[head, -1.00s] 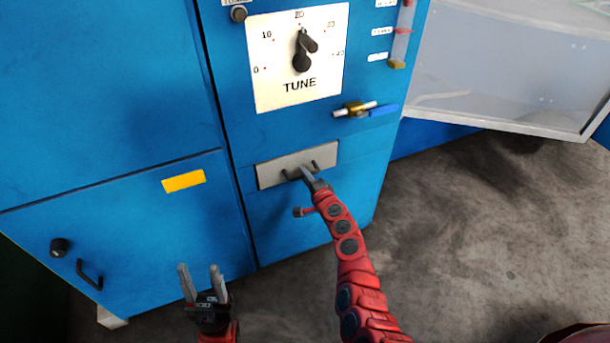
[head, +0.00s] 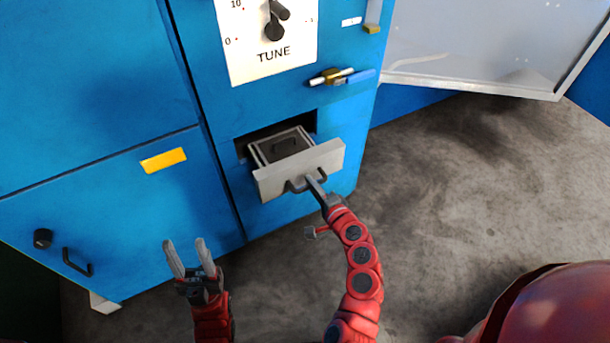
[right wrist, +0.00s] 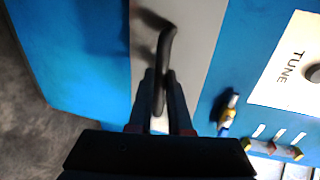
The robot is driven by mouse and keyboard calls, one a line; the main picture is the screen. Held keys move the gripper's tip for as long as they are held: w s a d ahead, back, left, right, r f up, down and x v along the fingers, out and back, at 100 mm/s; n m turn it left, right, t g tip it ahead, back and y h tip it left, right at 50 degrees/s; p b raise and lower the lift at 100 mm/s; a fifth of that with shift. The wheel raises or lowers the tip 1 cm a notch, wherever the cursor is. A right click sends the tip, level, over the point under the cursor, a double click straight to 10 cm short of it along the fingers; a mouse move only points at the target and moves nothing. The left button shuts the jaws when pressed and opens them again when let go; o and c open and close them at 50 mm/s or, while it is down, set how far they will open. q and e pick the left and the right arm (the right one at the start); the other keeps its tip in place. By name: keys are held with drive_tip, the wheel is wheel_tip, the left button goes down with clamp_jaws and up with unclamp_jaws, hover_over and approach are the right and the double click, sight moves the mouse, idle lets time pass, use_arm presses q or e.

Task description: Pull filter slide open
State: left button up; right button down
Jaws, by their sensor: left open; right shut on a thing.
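The filter slide (head: 300,170) is a grey-fronted drawer low in the blue cabinet. My right gripper (head: 313,184) is shut on the dark bar handle (head: 297,185) on the slide's front. In the right wrist view the gripper fingers (right wrist: 161,105) close around the handle (right wrist: 165,60), with the grey slide front (right wrist: 200,35) behind. My left gripper (head: 187,257) is open and empty, low in front of the cabinet's left door.
The left door (head: 110,215) has a black handle (head: 77,262) and a knob. The concrete floor (head: 470,180) there is clear.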

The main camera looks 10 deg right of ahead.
drive_tip(key=shift+s+d, duration=0.15)
drive_tip(key=shift+s, duration=0.35)
drive_tip(key=c, duration=0.8)
unclamp_jaws()
drive_tip(key=shift+c, duration=0.2)
drive_tip(key=v, duration=1.7)
drive_tip(key=shift+s, duration=0.2)
